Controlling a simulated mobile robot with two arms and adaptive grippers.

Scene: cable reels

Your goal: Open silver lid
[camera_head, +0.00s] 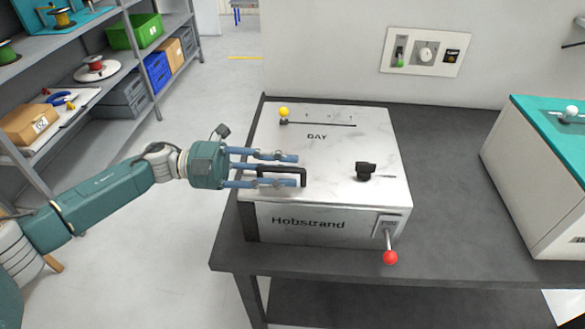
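The silver box (325,218), marked "Hobstrand", stands on a dark table. Its silver lid (340,145) is shut flat on top and carries a black bar handle (304,172) near its left front. My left gripper (297,170) reaches in from the left, its blue fingers spread apart, level with the handle. The fingers straddle the handle and partly cover it; I cannot tell whether they touch it. A black knob (366,170), a slider with a yellow ball (284,112) and the word "DAY" are also on top. My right gripper is not in view.
A red-knobbed lever (390,257) sticks out of the box's front right. A white case with a teal top (540,125) stands to the right. A wall panel (425,52) with switches is behind. Shelves (110,70) with bins and reels stand at left. The table between the boxes is clear.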

